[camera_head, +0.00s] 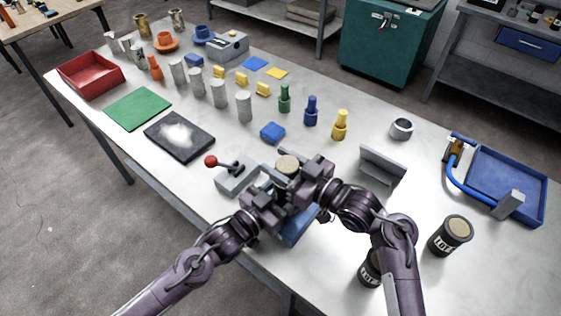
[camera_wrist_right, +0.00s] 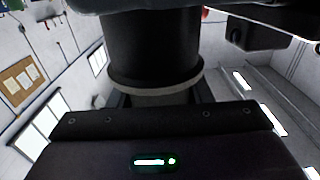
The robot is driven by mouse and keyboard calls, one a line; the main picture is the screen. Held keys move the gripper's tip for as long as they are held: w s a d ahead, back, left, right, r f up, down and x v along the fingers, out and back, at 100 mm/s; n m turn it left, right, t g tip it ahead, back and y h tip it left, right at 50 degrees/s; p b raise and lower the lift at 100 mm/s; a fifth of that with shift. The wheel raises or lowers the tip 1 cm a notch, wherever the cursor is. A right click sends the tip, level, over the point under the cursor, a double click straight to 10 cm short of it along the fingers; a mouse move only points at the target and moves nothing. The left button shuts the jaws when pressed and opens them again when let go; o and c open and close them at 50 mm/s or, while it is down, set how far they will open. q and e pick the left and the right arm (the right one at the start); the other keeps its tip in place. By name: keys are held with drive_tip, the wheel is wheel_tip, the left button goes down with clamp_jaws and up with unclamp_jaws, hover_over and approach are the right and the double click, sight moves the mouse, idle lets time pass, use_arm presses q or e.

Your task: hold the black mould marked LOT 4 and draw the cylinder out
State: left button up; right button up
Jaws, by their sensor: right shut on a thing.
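A round tan-topped piece (camera_head: 288,163) shows between my two grippers at the front middle of the table; most of its body is hidden. My right gripper (camera_head: 300,180) is shut on it from the right. In the right wrist view a black cylindrical body, the mould (camera_wrist_right: 150,48), with a raised rim and a paler band below it, stands close in front of the gripper (camera_wrist_right: 160,105). No LOT marking shows on it. My left gripper (camera_head: 272,198) is close beside it on the left; its fingers are hidden, so its opening cannot be told.
Two black moulds marked LOT, one upright (camera_head: 450,236) and one partly behind my right arm (camera_head: 370,268), stand at right. A red-knobbed lever fixture (camera_head: 238,178) is close left. A grey angled bracket (camera_head: 382,166) and blue tray (camera_head: 508,182) lie right.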

drive_tip(key=shift+r, duration=1.55)
drive_tip(key=shift+r, duration=0.1)
drive_tip(key=shift+r, duration=1.4)
drive_tip(key=shift+r, duration=0.15)
drive_tip(key=shift+r, duration=1.35)
drive_tip(key=shift+r, duration=0.1)
drive_tip(key=shift+r, duration=1.4)
use_arm(q)
drive_tip(key=o, duration=1.1)
